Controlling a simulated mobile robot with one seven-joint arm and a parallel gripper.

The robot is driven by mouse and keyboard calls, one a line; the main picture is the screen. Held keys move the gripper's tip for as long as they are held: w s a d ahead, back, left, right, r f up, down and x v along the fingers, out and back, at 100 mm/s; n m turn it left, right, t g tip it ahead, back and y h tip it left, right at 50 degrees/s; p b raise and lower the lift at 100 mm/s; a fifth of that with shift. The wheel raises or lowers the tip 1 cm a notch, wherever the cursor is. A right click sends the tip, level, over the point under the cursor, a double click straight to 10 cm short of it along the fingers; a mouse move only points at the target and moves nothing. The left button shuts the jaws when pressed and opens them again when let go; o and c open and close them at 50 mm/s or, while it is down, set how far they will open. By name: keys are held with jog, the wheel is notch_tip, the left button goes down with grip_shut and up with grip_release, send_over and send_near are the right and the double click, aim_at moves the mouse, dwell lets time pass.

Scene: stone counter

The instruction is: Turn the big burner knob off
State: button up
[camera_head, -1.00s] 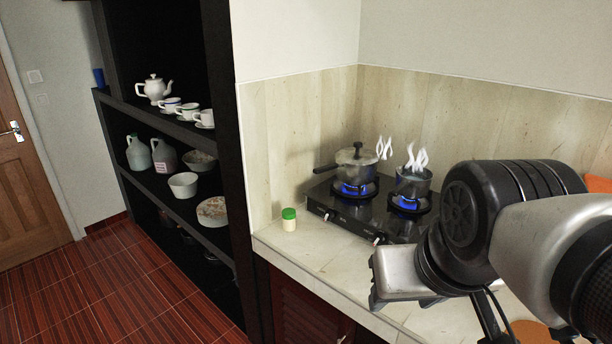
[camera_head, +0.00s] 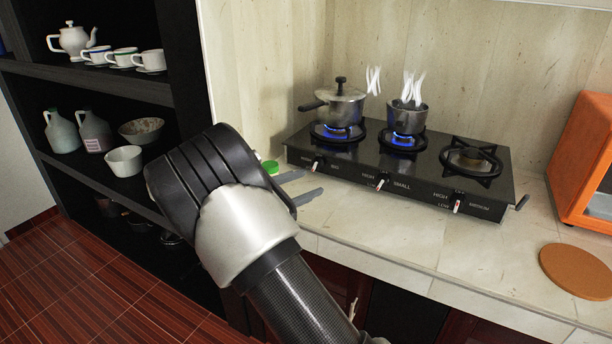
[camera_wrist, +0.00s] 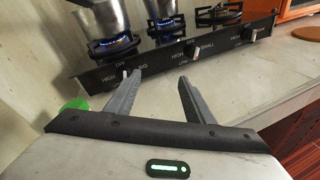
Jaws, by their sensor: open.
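The black gas stove (camera_head: 420,180) stands on the counter with three burners in a row. The big burner knob (camera_head: 316,166) is at the left end of its front panel, by the label BIG; in the wrist view the big knob (camera_wrist: 125,74) shows just beyond the left fingertip. The left burner has a blue flame (camera_head: 336,132) under a lidded pot (camera_head: 343,107). My gripper (camera_head: 312,186) is open and empty, in front of the stove's left end, low over the counter. In the wrist view my gripper (camera_wrist: 160,84) has its two fingers apart, pointing at the panel.
A steaming saucepan (camera_head: 407,117) sits on the lit middle burner; the right burner is bare and unlit. A green-capped jar (camera_head: 270,167) stands close beside my gripper. An orange oven (camera_head: 588,160) and a round brown board (camera_head: 577,270) are at right. The front counter is mostly clear.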

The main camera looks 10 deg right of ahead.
aim_at(314, 167)
jog(key=w+a+f+n+t, duration=0.1)
jog(key=a, duration=0.1)
jog(key=w+a+f+n+t, duration=0.1)
jog(key=a+f+n, duration=0.1)
jog(key=w+a+f+n+t+b, duration=0.1)
jog(key=a+f, duration=0.1)
jog(key=shift+a+t+y, duration=0.3)
jog(key=shift+t+y, duration=0.1)
jog(key=shift+w+f+n, duration=0.1)
jog(key=shift+w+n, duration=0.2)
jog(key=b+x, duration=0.2)
jog(key=x, duration=1.4)
jog(key=shift+w+d, duration=0.2)
jog(key=shift+w, duration=0.15)
jog(key=c, duration=1)
jog(key=shift+c, duration=0.2)
